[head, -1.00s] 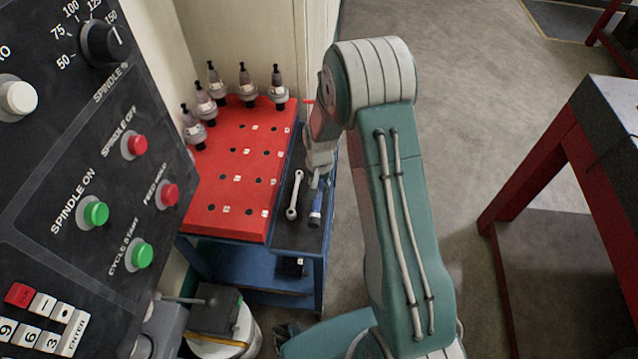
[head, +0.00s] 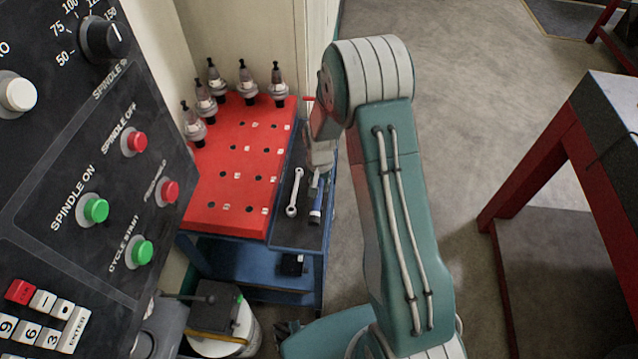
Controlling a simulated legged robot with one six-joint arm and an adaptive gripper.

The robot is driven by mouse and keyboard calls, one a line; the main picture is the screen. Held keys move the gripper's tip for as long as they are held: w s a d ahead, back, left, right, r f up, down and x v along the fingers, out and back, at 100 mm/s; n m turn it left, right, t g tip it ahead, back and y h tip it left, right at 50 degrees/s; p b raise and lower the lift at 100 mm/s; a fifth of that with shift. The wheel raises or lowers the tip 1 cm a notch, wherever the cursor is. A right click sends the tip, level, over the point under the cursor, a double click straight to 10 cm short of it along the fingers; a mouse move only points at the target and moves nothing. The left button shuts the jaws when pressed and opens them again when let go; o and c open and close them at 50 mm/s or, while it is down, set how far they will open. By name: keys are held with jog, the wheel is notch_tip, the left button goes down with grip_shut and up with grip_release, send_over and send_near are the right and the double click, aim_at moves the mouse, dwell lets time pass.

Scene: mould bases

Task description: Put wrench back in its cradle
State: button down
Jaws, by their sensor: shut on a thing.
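A silver open-ended wrench (head: 294,193) lies lengthwise on the dark right-hand strip (head: 290,238) of the tool cart. A tool with a blue handle (head: 315,213) is just to its right, near the cart's right edge. My gripper (head: 317,178) points down over this strip, at the upper end of the blue-handled tool. It appears shut on that tool; the fingertips are small and partly hidden by my own arm. The silver wrench is beside the gripper, apart from it. I cannot make out a distinct cradle.
The cart's red top (head: 225,205) has rows of holes, with several tool holders (head: 247,85) standing along its back and left. A control panel (head: 80,150) fills the left. A red-legged table (head: 560,150) stands at right. Open floor (head: 460,90) lies between.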

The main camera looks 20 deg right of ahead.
jog(key=shift+f, duration=0.2)
jog(key=shift+f, duration=0.2)
jog(key=shift+f, duration=0.15)
dwell(0.5)
jog(key=shift+c, duration=1.8)
grip_release()
notch_tip(320, 180, up, 12)
jog(key=shift+w, duration=0.25)
